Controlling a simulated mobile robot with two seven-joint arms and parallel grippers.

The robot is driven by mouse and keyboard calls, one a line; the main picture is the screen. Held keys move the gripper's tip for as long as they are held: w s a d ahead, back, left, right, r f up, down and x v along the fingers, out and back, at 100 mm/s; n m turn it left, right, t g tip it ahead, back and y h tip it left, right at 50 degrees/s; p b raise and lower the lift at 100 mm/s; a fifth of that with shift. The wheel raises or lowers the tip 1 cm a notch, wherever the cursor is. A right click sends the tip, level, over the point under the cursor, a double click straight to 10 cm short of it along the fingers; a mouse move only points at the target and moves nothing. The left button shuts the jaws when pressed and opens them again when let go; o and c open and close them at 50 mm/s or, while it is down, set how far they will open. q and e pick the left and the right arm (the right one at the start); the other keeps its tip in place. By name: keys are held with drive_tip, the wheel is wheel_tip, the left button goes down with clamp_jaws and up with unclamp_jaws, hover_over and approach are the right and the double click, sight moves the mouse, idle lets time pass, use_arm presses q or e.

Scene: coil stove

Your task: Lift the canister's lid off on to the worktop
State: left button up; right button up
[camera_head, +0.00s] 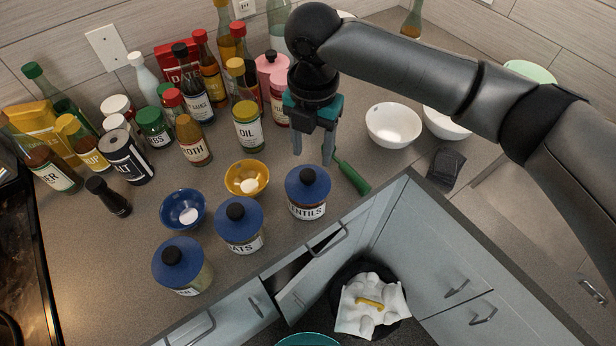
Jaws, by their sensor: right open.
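Three canisters with blue lids and black knobs stand in a row near the worktop's front edge. The right one is the lentils canister (307,211), its blue lid (308,186) seated on top. The middle canister (240,242) and the left canister (188,284) also have their lids on. My right gripper (313,156) points down, open and empty, just above and behind the lentils canister's lid, apart from its knob. My left gripper is not in view.
A green-handled tool (351,176) lies right of the lentils canister. White bowls (393,125) stand further right. Blue (183,209) and yellow (247,178) bowls sit behind the canisters. Bottles crowd the back. Bare worktop (95,265) lies at left. A drawer (309,277) is below.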

sight(308, 173)
drive_tip(key=f, duration=0.8)
drive_tip(key=shift+w+a, duration=0.15)
drive_tip(key=shift+a, duration=0.15)
drive_tip(key=shift+r, duration=0.1)
clamp_jaws()
